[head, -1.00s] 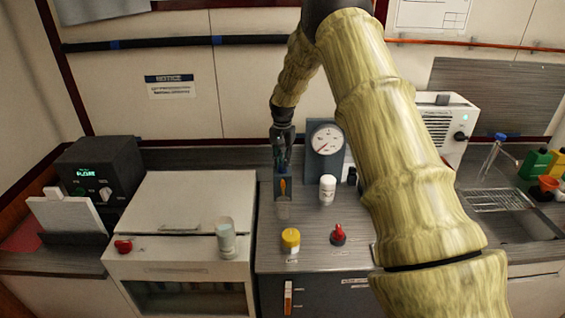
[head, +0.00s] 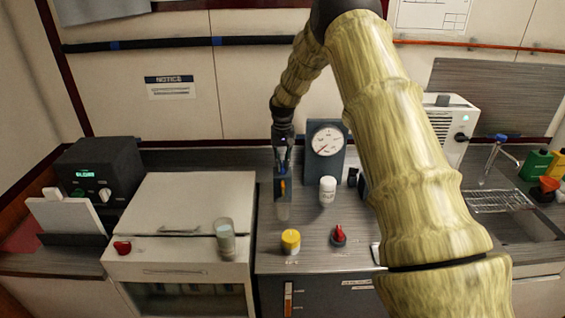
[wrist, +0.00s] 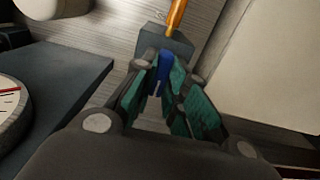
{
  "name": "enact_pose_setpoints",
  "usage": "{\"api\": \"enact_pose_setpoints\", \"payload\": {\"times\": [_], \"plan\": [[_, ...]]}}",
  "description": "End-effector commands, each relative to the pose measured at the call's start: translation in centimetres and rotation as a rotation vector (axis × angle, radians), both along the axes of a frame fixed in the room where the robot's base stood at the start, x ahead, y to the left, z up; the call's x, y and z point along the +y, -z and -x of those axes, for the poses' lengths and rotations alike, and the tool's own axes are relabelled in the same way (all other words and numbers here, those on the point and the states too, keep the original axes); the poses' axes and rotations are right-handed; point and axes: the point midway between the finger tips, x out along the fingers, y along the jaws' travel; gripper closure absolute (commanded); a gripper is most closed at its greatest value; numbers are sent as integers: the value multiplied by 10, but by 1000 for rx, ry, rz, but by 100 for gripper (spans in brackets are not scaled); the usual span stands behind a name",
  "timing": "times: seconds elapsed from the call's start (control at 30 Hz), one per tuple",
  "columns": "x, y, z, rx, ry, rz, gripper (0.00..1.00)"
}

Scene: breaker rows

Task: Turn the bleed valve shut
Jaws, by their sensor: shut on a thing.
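My gripper (head: 283,160) reaches down at the back of the counter, just left of the round gauge. In the wrist view my gripper (wrist: 166,82) has its green-padded fingers closed around a narrow blue piece (wrist: 160,68). The blue piece meets a dark grey block (wrist: 172,42), from which an orange stem (wrist: 175,14) sticks out. The block with its orange part (head: 282,187) also shows in the head view, just below the fingers. No label reading "bleed valve" is legible, so I cannot tell for certain that this is it. The fingers hide part of the blue piece.
The gauge (head: 327,140) stands close to the right of my gripper. A white-capped cylinder (head: 327,191), a yellow knob (head: 291,241) and a red knob (head: 339,236) are on the counter in front. A clear glass (head: 225,238) stands on the white-topped cabinet (head: 190,200) at left.

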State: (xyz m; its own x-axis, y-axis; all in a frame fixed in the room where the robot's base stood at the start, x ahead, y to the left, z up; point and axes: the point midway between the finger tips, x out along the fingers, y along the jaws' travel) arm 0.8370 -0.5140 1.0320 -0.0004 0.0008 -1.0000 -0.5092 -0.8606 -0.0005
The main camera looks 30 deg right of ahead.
Motion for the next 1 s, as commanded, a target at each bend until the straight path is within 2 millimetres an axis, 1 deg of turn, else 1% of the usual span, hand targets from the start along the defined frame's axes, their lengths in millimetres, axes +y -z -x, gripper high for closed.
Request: {"api": "enact_pose_setpoints", "payload": {"times": [0.2, 0.23, 0.3, 0.33, 0.6, 0.73, 0.87, 1.0], "plan": [[-1, -1, -1, -2, -1, 2, 100], [-1, -1, -1, -2, -1, 2, 80], [-1, -1, -1, -2, 0, 2, 68], [-1, -1, -1, -2, 0, 2, 64], [0, 0, 0, 0, 0, 1, 64], [0, -5, -1, -2, 0, 1, 64], [0, -20, -1, -3, 0, 2, 64], [-1, -45, -1, -3, 0, 3, 64]]}}
